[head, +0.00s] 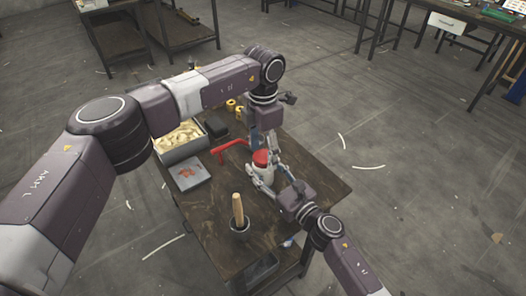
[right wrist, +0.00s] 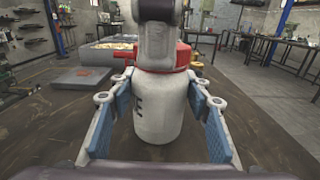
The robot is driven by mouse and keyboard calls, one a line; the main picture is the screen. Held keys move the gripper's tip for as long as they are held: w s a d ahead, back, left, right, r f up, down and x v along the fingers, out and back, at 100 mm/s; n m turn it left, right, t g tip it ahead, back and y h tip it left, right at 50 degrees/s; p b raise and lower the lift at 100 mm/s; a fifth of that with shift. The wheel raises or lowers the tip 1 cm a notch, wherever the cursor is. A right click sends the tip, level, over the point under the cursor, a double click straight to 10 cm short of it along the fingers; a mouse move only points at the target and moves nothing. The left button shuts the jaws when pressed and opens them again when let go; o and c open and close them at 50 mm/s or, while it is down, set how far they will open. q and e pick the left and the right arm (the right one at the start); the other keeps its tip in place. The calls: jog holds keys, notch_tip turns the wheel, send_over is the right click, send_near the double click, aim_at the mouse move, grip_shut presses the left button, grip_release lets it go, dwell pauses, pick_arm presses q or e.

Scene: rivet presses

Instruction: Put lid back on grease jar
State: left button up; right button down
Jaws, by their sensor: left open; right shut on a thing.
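The grease jar (head: 264,174) is white and stands upright on the dark work table. It also fills the middle of the right wrist view (right wrist: 158,112), with dark lettering on its side. The red lid (head: 260,157) sits on the jar's mouth and looks level in the right wrist view (right wrist: 154,82). My right gripper (head: 262,184) is shut on the jar, with a blue-padded finger on each side. My left gripper (head: 266,143) is open, directly above and around the lid. It partly hides the lid in the right wrist view (right wrist: 155,58).
A red bent bar (head: 230,147) lies left of the jar. A wooden-handled tool (head: 238,208) stands in a cup in front. The table's right side is clear.

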pick_arm(q)
notch_tip(320, 180, up, 12)
dwell(0.4)
pick_arm(e)
jog(key=c, duration=1)
grip_release()
jog(key=shift+o, duration=0.2)
jog(key=v, duration=1.2)
pick_arm(q)
jog(key=shift+f, duration=0.1)
